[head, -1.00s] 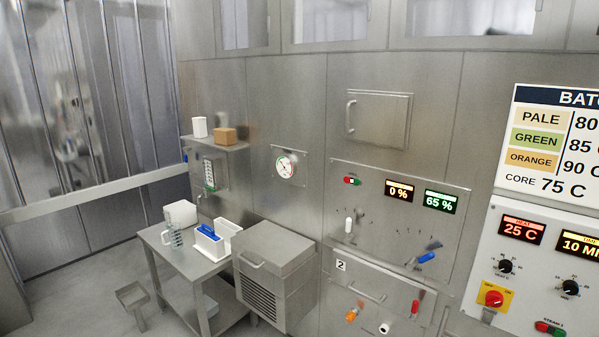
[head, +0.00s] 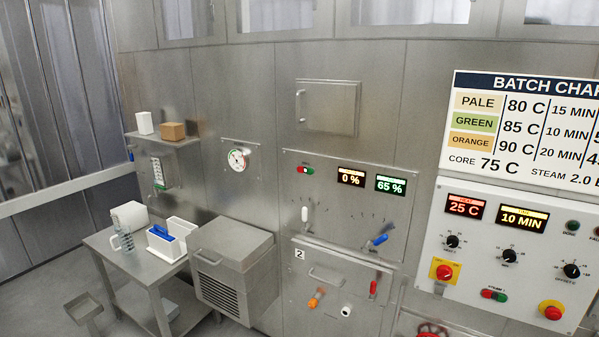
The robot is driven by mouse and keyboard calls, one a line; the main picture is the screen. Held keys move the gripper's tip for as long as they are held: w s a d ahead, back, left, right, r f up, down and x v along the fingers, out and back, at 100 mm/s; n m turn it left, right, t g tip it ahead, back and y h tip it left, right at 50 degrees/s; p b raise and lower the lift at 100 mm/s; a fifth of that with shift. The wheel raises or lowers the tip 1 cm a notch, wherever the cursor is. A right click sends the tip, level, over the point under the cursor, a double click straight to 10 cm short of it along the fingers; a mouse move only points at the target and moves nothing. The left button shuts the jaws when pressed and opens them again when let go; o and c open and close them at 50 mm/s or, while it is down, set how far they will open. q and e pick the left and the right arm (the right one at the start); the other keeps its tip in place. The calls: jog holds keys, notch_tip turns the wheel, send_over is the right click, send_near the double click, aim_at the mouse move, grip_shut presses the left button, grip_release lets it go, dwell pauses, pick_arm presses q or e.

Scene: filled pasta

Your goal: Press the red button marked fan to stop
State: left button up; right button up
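A steel panel (head: 345,200) on the wall carries a small red button (head: 299,170) with a green button (head: 311,171) against its right side, at the panel's upper left. The tiny label above this pair is too small to read for certain. Two displays (head: 351,178) to its right read 0 % and 65 %. A second red and green pair (head: 494,295) sits low on the white control panel, under a label that seems to read STEAM. Neither of my grippers shows in the head view.
A steel table (head: 150,268) with a jug (head: 122,240) and white holders (head: 166,245) stands at lower left. Levers (head: 377,240) and a red handle (head: 373,288) protrude. A batch chart (head: 520,130) hangs at right.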

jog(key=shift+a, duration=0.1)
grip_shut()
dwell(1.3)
